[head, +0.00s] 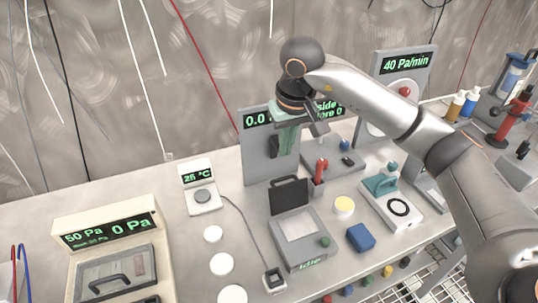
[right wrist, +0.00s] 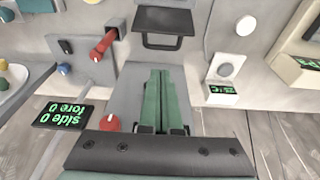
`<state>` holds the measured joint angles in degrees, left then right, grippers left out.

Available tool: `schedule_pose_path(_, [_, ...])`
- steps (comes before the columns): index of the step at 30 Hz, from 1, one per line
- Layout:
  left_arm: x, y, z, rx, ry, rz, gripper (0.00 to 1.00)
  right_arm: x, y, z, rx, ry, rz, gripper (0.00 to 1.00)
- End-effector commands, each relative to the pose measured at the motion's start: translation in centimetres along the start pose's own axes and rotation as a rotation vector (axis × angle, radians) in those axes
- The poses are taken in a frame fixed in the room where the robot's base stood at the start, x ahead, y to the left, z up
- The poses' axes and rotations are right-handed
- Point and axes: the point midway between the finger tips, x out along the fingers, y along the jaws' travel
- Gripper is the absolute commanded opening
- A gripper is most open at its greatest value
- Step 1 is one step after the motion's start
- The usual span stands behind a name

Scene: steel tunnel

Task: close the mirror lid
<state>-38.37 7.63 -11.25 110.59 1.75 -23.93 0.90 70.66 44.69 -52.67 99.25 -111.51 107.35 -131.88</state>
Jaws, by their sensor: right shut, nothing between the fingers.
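A dark lid with a handle slot (head: 289,194) stands raised at the back of a grey box with a green "idle" readout (head: 300,238), in the middle of the bench. It looks like the mirror lid; no mirror surface is clear to me. The lid also shows at the top of the right wrist view (right wrist: 165,27). My right gripper (head: 287,150) points down behind and above the lid, in front of a grey panel, apart from the lid. Its green fingers (right wrist: 165,98) are together and empty. My left gripper is not in view.
The grey panel with green digits (head: 257,155) stands close behind my right gripper. A red-handled part (head: 320,168) is to its right. A gauge box (head: 110,222) stands front left.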

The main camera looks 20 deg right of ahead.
Motion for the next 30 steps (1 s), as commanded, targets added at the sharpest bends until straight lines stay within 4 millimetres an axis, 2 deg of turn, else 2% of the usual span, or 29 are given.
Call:
schedule_pose_path(4, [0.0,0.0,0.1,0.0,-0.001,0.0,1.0,0.4,-0.1,0.1,0.0,-0.002,-0.001,0.0])
schedule_pose_path(7, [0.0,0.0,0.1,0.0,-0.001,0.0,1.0,1.5,-0.1,0.1,0.0,-0.005,-0.003,0.0])
schedule_pose_path(15, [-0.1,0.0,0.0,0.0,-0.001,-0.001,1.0,6.4,-0.1,0.2,0.001,-0.006,-0.003,0.0])
schedule_pose_path(21, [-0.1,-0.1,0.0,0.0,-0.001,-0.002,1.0,9.1,-0.1,0.1,0.0,-0.003,-0.003,0.0])
schedule_pose_path(30, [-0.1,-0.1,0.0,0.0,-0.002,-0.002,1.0,10.1,-0.1,0.0,0.0,0.0,-0.003,0.0])
